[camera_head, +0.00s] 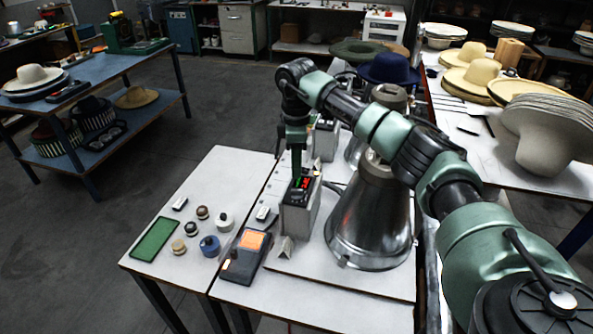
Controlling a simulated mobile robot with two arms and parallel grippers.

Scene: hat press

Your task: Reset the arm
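My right arm (380,125) comes in from the lower right and reaches across the front of the metal hat press (370,222). Its wrist bends down at the left. My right gripper (297,175) points down just above a grey control box (299,213) with a dark top and red display. I cannot tell whether it touches the box, and its fingers are too small to show whether they are open or shut. My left gripper is not in view. A dark blue hat (390,68) sits at the press behind my arm.
An orange-screened device (246,254), a green mat (155,240) and several small spools lie on the white table (215,180). Pale hats (545,130) fill the right table. A blue-topped table (120,68) with hats stands at the left. Open floor lies between.

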